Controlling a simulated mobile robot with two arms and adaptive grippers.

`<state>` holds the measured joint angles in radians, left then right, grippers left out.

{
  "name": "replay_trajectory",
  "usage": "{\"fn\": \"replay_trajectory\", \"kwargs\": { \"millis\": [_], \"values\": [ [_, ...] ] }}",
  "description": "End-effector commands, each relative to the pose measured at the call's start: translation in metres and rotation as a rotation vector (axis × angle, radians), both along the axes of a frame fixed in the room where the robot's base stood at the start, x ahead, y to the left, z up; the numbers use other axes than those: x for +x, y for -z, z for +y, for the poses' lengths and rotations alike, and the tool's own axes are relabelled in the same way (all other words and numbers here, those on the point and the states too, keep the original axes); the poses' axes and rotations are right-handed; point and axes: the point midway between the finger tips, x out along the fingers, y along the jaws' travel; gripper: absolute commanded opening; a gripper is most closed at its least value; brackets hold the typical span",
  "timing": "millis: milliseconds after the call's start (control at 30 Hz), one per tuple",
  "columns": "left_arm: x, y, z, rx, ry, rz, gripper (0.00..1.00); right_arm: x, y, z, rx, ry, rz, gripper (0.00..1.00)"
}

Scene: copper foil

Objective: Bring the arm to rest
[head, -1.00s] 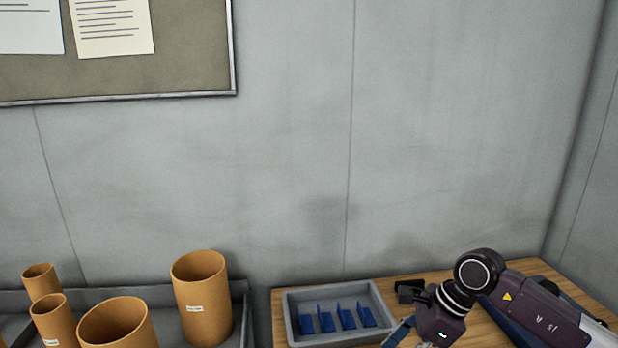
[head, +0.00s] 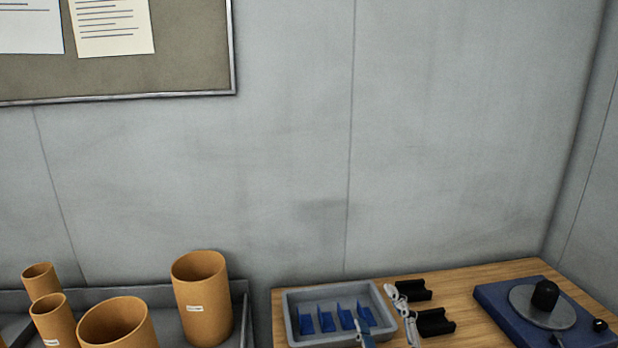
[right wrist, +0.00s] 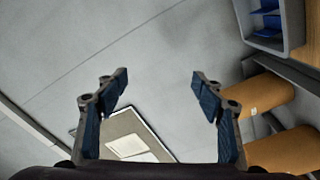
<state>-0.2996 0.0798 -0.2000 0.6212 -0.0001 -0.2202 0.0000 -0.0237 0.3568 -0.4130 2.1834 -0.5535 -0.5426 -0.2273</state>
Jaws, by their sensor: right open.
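My right gripper (right wrist: 160,82) is open in the right wrist view, with its two blue-padded fingers wide apart. Nothing is between them; the grey wall is behind. In the head view the right arm no longer lies across the wooden table (head: 455,285). A small blue-and-grey piece at the tray's front edge there may be a fingertip; I cannot tell. My left gripper is in neither view.
A grey tray (head: 289,313) with blue dividers stands on the table, beside black holders (head: 434,322) with pale items. A blue device with a round plate (head: 525,307) is at right. Cardboard tubes (head: 201,300) stand at left. A pinboard (head: 180,70) hangs above.

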Motion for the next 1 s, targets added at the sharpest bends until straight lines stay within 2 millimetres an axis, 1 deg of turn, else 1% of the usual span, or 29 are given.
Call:
{"fn": "replay_trajectory", "kwargs": {
  "millis": [33, 67, 100, 167, 200, 267, 300, 367, 400, 467, 500, 567, 600, 733, 800, 867, 967, 1000],
  "values": [
    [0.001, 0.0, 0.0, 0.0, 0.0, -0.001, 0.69, -0.012, 0.033, -0.019, 0.094, 0.069, 0.13, 0.62],
    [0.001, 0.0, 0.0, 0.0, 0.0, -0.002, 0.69, -0.021, 0.052, -0.029, 0.145, 0.11, 0.205, 0.62],
    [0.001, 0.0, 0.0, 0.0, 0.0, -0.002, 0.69, -0.034, 0.077, -0.041, 0.208, 0.162, 0.303, 0.62],
    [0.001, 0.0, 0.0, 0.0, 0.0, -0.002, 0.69, -0.058, 0.114, -0.056, 0.295, 0.237, 0.447, 0.62],
    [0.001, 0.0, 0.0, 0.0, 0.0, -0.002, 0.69, -0.077, 0.137, -0.063, 0.347, 0.283, 0.541, 0.62],
    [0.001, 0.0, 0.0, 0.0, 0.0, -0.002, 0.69, -0.107, 0.167, -0.071, 0.415, 0.348, 0.671, 0.62],
    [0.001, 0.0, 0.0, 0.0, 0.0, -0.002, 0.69, -0.127, 0.183, -0.074, 0.453, 0.387, 0.748, 0.62],
    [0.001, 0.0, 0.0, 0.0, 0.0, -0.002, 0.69, -0.155, 0.204, -0.077, 0.502, 0.437, 0.853, 0.62],
    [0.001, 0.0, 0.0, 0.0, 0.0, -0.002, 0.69, -0.173, 0.215, -0.078, 0.528, 0.466, 0.916, 0.62],
    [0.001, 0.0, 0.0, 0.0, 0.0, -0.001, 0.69, -0.198, 0.229, -0.078, 0.564, 0.507, 1.001, 0.62],
    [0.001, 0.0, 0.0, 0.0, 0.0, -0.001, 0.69, -0.215, 0.236, -0.078, 0.583, 0.531, 1.053, 0.62],
    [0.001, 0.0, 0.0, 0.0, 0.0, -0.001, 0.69, -0.238, 0.245, -0.077, 0.61, 0.566, 1.127, 0.62],
    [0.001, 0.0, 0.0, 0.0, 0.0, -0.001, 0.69, -0.254, 0.251, -0.076, 0.626, 0.588, 1.175, 0.62],
    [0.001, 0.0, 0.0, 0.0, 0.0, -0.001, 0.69, -0.303, 0.262, -0.072, 0.67, 0.653, 1.32, 0.62],
    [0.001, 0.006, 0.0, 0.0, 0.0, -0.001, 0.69, -0.296, 0.287, -0.072, 0.664, 0.655, 1.325, 0.62],
    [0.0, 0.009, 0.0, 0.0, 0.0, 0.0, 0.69, -0.293, 0.305, -0.071, 0.661, 0.657, 1.33, 0.62],
    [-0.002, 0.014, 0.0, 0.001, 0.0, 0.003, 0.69, -0.288, 0.337, -0.07, 0.656, 0.66, 1.339, 0.62],
    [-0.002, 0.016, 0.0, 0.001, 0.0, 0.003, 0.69, -0.287, 0.351, -0.07, 0.653, 0.662, 1.344, 0.62]
  ]
}}
